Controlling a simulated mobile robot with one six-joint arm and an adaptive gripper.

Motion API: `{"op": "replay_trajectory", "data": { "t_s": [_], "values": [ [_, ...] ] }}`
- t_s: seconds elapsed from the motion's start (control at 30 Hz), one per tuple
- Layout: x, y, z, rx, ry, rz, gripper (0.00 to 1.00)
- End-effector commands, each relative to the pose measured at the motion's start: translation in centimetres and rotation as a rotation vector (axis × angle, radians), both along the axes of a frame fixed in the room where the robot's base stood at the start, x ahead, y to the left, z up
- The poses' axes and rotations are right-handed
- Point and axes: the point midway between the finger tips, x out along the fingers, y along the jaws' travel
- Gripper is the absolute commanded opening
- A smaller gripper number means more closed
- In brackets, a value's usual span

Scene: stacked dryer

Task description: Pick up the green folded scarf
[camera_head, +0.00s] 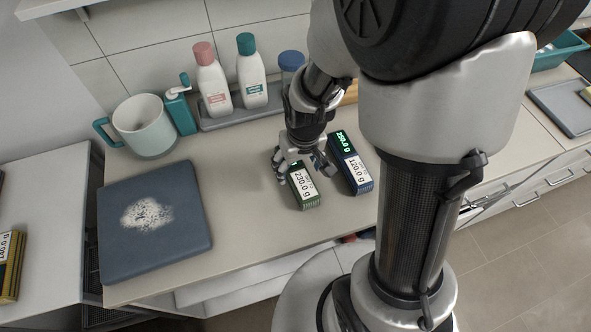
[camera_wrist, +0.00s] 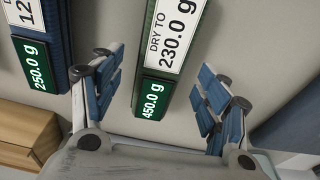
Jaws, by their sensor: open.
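The green folded scarf (camera_head: 306,190) lies on the counter as a narrow green block. In the wrist view my gripper (camera_wrist: 161,75) is open, with one finger on each side of the scarf and a gap on both sides. I cannot tell the fingertips' exact height.
A blue block (camera_head: 351,165) labelled 120.0 g lies close to the right of the scarf. Bottles (camera_head: 213,84) stand on a grey tray behind. A white mug (camera_head: 144,126) and a dark mat with powder (camera_head: 118,222) are at left. Counter between mat and scarf is clear.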

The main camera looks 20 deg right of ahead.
Motion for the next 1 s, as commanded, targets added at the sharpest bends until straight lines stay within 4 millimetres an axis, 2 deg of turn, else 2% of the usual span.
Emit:
{"op": "replay_trajectory", "data": {
  "t_s": [0.03, 0.13, 0.4, 1.0],
  "values": [
    [0.1, 0.2, -1.3, -0.001, 0.003, 0.002, 0.69],
    [0.3, 0.1, -2.6, 0.000, 0.003, 0.000, 0.69],
    [0.5, 0.1, -2.8, 0.000, -0.001, 0.000, 0.69],
    [0.4, 0.1, -2.8, 0.000, 0.000, 0.000, 0.29]
  ]
}}
